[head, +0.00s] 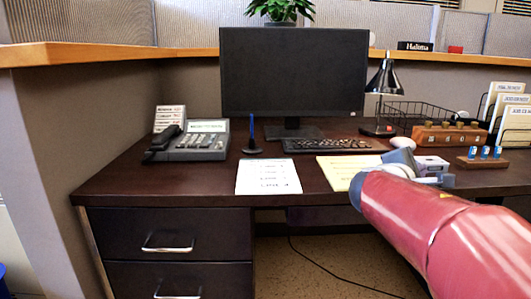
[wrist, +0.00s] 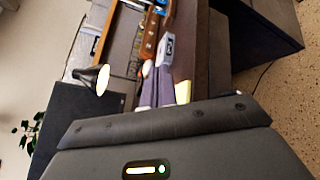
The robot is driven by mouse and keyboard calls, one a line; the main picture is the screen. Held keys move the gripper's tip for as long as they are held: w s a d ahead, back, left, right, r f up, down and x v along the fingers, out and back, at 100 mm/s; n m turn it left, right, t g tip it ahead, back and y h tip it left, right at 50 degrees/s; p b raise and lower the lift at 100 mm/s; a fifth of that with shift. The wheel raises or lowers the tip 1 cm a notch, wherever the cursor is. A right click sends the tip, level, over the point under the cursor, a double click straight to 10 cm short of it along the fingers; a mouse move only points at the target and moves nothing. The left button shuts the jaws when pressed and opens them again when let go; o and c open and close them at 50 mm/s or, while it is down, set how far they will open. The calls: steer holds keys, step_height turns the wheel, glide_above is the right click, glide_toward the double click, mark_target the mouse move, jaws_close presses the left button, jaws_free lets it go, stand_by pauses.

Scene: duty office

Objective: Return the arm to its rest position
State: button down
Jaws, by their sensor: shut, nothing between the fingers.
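My red arm (head: 440,230) reaches in from the lower right of the head view, over the front right part of the desk (head: 215,211). Its far end is above the yellow paper (head: 338,172), and the gripper there is mostly hidden by the arm. In the wrist view, my gripper (wrist: 156,84) shows as two greyish fingers beyond the dark gripper body. It is shut and holds nothing. A small pale box (head: 432,163) is close to the gripper; it also shows just beyond the fingers in the wrist view (wrist: 167,47).
A desk lamp (head: 386,85), monitor (head: 290,75) and keyboard (head: 330,145) stand behind the arm's end. A wooden organizer (head: 450,136) and a small wooden holder (head: 482,162) are at right. The phone (head: 190,143) and white sheet (head: 268,177) are at left. Free room lies before the desk.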

steer(key=s+a+f+m+g+y+p, duration=0.1)
steer(key=s+a+f+m+y, duration=0.3)
steer(key=s, duration=0.4)
steer(key=s+a+f+m+g+y+p, duration=0.2)
steer(key=s+a+f+m+y, duration=0.2)
steer(key=s+a, duration=0.3)
steer(key=s+a+f+m+g+y+p, duration=0.2)
steer(key=s+a+f+m+y, duration=0.2)
steer(key=s, duration=0.5)
steer(key=a+f+m, duration=0.1)
steer(key=a+m, duration=0.1)
steer(key=shift+s+a+f+m+y+p, duration=0.2)
steer(key=shift+s+m+y+p, duration=0.1)
steer(key=shift+s+y+p, duration=0.1)
